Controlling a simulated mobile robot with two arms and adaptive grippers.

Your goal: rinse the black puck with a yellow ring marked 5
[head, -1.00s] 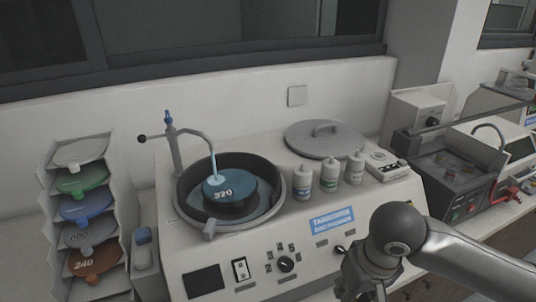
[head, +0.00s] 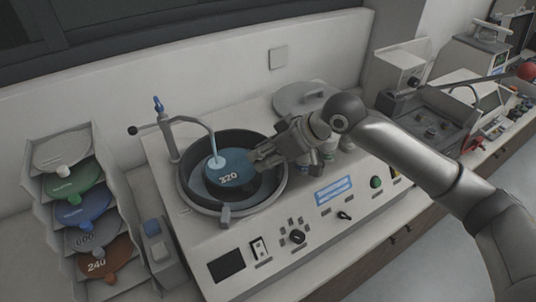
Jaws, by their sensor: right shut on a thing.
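My right gripper (head: 258,161) is over the right part of the polisher's bowl (head: 270,199), at the right edge of the blue disc (head: 231,173) marked 320. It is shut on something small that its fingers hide. I cannot make out a black puck, a yellow ring or a 5 anywhere in view. The bent tap (head: 197,133) ends above the disc, and a pale blue stream (head: 214,149) comes down from it to the left of my gripper. I cannot tell whether the gripper touches the disc. My left gripper is not in view.
A rack (head: 43,215) of coloured discs stands at the left, with a small grey and blue box (head: 158,252) beside it. A round grey lid (head: 305,97) lies behind my right arm. Bottles (head: 328,150) are partly hidden by the arm.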

